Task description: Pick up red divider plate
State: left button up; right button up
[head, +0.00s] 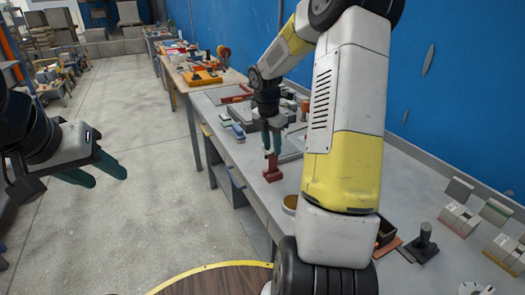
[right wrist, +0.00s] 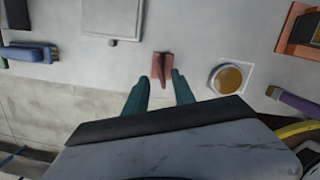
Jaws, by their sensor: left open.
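The red divider plate (head: 272,167) stands upright on a flat red foot on the grey bench, near its front edge. In the right wrist view the red divider plate (right wrist: 161,68) shows nearly edge-on, just beyond the fingertips. My right gripper (head: 271,150) points down over it, with its teal fingers apart. In the right wrist view my right gripper (right wrist: 161,77) has a visible gap between the fingers, in line with the plate; I cannot tell whether they touch it. My left gripper (head: 98,174) is open and empty over the floor at the left.
A round container (head: 290,204) with amber contents stands near the plate; it also shows in the right wrist view (right wrist: 229,78). Blue and green brushes (head: 238,131) lie along the front edge. A dark handled tool (head: 424,243) and grey blocks stand at the right.

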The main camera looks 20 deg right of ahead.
aim_at(274, 160)
jog(key=shift+w+d+f, duration=0.15)
jog(key=shift+f, duration=0.25)
jog(key=f, duration=0.7)
jog(key=shift+w+d+f, duration=0.1)
jog(key=shift+d+f, duration=0.05)
jog(key=shift+d, duration=0.25)
grip_shut()
